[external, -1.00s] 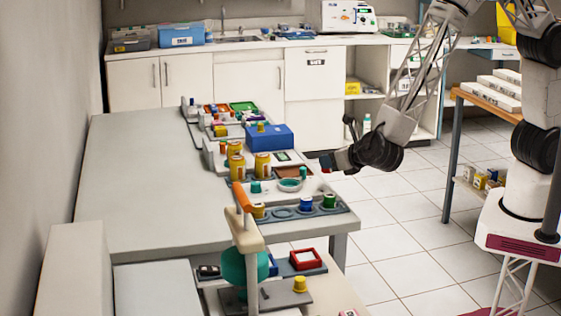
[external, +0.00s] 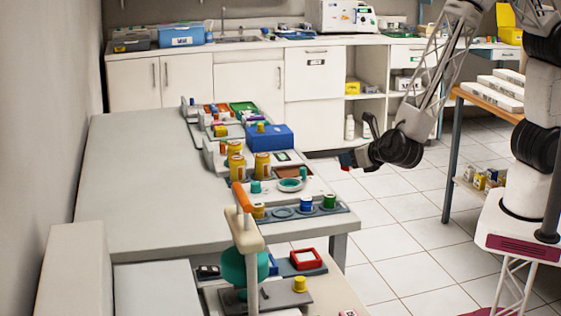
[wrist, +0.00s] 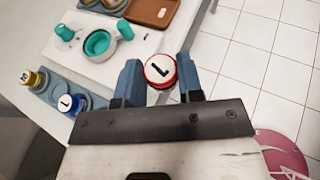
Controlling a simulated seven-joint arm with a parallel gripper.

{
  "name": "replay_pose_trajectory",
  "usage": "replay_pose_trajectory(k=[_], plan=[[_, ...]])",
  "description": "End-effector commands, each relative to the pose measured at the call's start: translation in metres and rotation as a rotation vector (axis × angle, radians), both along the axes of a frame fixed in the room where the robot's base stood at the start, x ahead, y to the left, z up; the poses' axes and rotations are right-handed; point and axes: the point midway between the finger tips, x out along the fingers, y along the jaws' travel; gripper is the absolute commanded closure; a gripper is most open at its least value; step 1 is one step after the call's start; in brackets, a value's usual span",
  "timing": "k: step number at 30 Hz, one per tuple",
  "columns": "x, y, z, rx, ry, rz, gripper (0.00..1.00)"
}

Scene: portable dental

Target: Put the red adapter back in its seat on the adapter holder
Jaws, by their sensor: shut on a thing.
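My gripper (wrist: 159,80) is shut on the red adapter (wrist: 160,69), which has a white top with a black mark and sits between the two blue-grey fingers. In the external view my gripper (external: 348,160) is in the air just right of the table edge, with a bit of red at its tip. The adapter holder (external: 344,208) is a blue-grey strip near the table's front right corner. It carries a yellow adapter (external: 258,211), a blue adapter (external: 306,203) and a green adapter (external: 328,202). A bare ring-shaped seat (external: 283,212) lies between yellow and blue.
A white stand with a teal-ringed dish (external: 290,184) and teal pieces is behind the holder. Yellow jars (external: 262,166) and a blue box (external: 269,137) stand farther back. An orange-topped post (external: 241,197) rises in front. Open floor lies right of the table.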

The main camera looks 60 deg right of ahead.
Motion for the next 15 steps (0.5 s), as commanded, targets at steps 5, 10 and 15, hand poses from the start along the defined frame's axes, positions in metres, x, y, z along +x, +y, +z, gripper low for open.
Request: replay_pose_trajectory(k=[5, 10, 15], plan=[[0.000, 0.000, 0.000, 0.000, 0.000, 0.000, 0.93], [0.001, 0.002, 0.000, 0.000, 0.000, 0.000, 0.93], [0.009, 0.017, 0.003, -0.001, -0.003, 0.000, 0.93]])
